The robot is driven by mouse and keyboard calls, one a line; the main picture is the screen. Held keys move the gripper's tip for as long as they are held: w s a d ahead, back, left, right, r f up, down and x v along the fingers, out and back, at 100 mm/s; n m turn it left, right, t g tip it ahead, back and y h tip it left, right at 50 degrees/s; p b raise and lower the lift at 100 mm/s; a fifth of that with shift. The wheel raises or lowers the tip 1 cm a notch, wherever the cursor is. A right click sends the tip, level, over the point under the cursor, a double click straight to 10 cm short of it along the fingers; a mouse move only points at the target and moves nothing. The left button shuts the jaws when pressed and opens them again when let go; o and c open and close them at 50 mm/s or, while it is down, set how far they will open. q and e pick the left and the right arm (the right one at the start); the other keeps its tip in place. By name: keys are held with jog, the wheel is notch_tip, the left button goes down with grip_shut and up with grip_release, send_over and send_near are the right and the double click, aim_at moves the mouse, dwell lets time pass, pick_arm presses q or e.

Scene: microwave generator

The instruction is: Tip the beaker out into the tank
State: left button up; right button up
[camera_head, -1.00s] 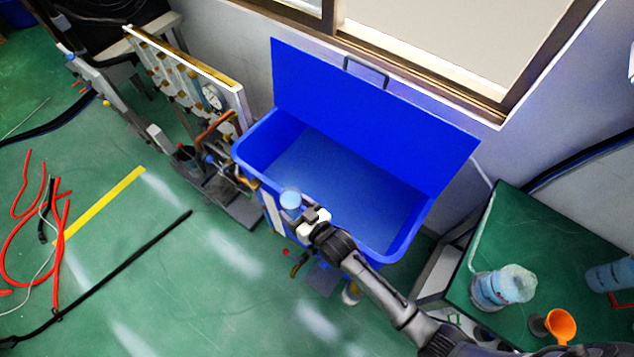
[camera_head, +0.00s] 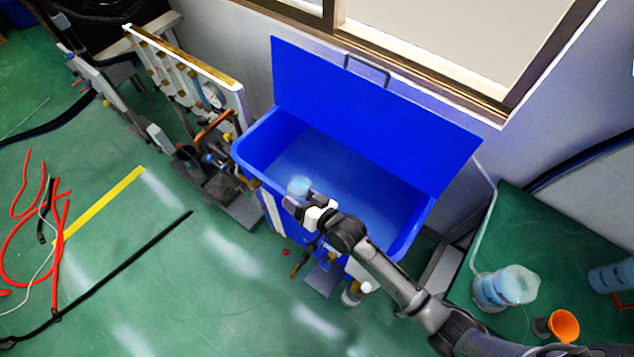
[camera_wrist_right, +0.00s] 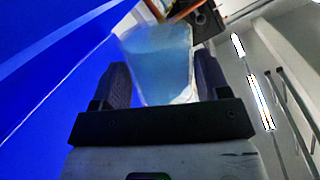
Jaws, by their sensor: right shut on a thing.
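The blue tank (camera_head: 262,130) stands against the wall with its lid (camera_head: 365,110) raised; its inside looks empty from the head view. My right gripper (camera_head: 303,198) is shut on a small beaker (camera_head: 298,186) with light-blue contents, at the tank's front rim. In the right wrist view the beaker (camera_wrist_right: 158,62) sits between the two fingers of my gripper (camera_wrist_right: 165,88), with blue tank wall at the left. I cannot tell exactly how far the beaker is tilted. My left gripper is not in view.
A green table (camera_head: 520,225) at the right holds a clear container with blue contents (camera_head: 503,288) and an orange funnel (camera_head: 563,325). A panel with pipes and a gauge (camera_head: 190,80) stands left of the tank. Red hoses (camera_head: 62,215) lie on the floor at the left.

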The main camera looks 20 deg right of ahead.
jog(key=shift+d, duration=0.2)
jog(key=shift+w, duration=0.1)
jog(key=shift+w+d+f+m+b, duration=0.2)
jog(key=shift+m+b, duration=0.4)
jog(key=shift+b, duration=0.25)
jog(key=shift+d+f+y, duration=0.1)
jog(key=shift+d+y, duration=0.1)
jog(key=shift+y, duration=0.1)
jog(key=shift+m, duration=0.3)
jog(key=shift+r+b, duration=0.25)
jog(key=shift+b, duration=0.05)
jog(key=shift+m, duration=0.3)
jog(key=shift+r, duration=0.1)
